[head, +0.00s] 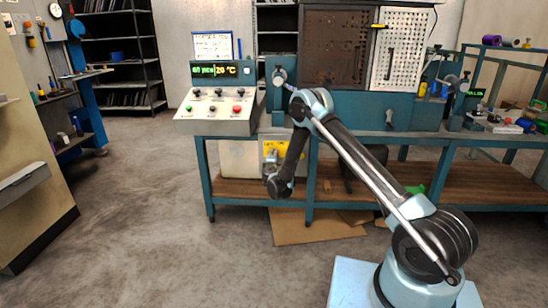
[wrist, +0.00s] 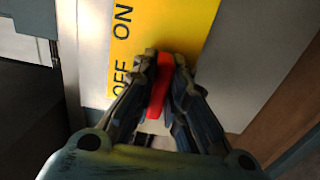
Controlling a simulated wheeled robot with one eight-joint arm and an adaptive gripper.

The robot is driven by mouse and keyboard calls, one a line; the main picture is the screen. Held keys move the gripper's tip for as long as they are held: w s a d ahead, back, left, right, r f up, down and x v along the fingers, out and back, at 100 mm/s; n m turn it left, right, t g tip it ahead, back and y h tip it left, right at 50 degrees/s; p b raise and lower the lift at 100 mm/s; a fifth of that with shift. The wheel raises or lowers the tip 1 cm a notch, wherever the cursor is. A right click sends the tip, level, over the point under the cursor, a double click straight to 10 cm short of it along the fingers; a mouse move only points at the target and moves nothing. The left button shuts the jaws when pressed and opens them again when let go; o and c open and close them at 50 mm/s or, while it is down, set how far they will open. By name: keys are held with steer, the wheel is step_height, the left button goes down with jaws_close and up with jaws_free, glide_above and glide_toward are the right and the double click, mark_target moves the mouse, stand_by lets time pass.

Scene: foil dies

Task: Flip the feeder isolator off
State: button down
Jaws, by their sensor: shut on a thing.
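The feeder isolator shows in the wrist view as a red handle (wrist: 158,84) in front of a yellow plate (wrist: 160,25) lettered ON and OFF. The lettering runs sideways up the picture, with OFF nearer the bottom and partly covered by a finger. My gripper (wrist: 164,66) is shut on the red handle, one finger on each side. Which marking the handle stands at, I cannot tell. In the head view the yellow plate (head: 279,147) is on a pale box under the bench, with my gripper (head: 271,158) in front of it; the handle is hidden there.
The teal bench (head: 400,142) stands above the isolator, with a control console (head: 216,108) on its left end. A bench leg (head: 310,185) stands right of my gripper, and a low wooden shelf (head: 240,188) lies below. Floor at left is clear.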

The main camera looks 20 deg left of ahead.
steer(key=shift+s+a, duration=0.15)
steer(key=shift+a, duration=0.05)
steer(key=c, duration=1.6)
jaws_free()
steer(key=shift+f, duration=0.15)
steer(key=shift+d, duration=0.1)
steer(key=v, duration=0.7)
steer(key=shift+s, duration=0.15)
